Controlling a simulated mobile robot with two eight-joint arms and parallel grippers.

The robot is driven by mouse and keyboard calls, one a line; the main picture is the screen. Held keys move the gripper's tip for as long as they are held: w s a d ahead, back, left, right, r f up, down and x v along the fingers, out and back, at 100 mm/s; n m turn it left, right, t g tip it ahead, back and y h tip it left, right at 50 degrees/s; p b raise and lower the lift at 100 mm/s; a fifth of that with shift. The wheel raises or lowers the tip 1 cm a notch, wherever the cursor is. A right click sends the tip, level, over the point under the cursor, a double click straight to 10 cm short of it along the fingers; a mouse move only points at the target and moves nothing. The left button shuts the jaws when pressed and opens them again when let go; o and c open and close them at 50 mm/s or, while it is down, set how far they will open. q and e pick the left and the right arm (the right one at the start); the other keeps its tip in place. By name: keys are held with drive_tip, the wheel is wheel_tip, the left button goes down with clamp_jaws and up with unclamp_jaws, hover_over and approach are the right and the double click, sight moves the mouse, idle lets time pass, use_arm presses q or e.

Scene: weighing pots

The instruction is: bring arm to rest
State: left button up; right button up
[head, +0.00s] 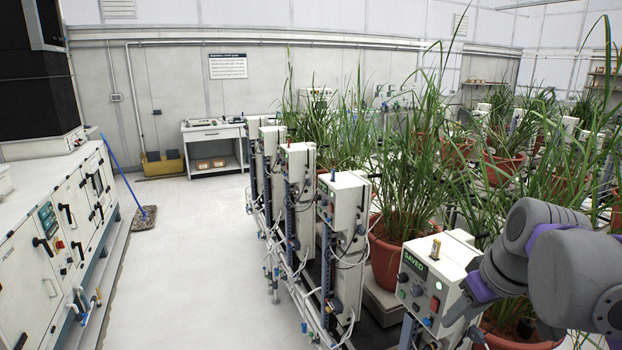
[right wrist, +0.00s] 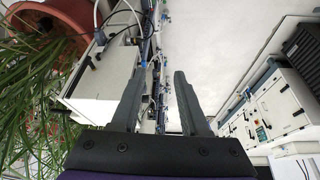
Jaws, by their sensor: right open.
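My right arm comes in from the right edge in the head view, grey with purple bands. My right gripper (head: 466,318) hangs beside the nearest white control box (head: 432,270), whose green display reads "SAVED". I cannot tell in the head view whether it touches the box. In the right wrist view the two dark fingers of the right gripper (right wrist: 158,78) are apart, with nothing between them. My left arm and gripper are not in view.
A row of white control boxes (head: 343,200) on posts with cables runs ahead. Potted grass plants (head: 405,190) stand to the right, one pot (head: 515,335) under my right arm. A white cabinet (head: 45,245) lines the left. The aisle floor (head: 200,270) is clear.

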drive_tip(key=s+a+f+m, duration=0.1)
drive_tip(key=s+f, duration=0.3)
drive_tip(key=f, duration=0.5)
drive_tip(key=s+a+f+m+t, duration=0.1)
drive_tip(key=s+a+f, duration=0.3)
drive_tip(key=f, duration=0.5)
drive_tip(key=s+a+f, duration=0.2)
drive_tip(key=s+f, duration=0.4)
drive_tip(key=f, duration=0.3)
drive_tip(key=shift+s+a+f+m+t+h, duration=0.2)
drive_tip(key=shift+m+t+h, duration=0.1)
drive_tip(key=shift+m+h, duration=0.1)
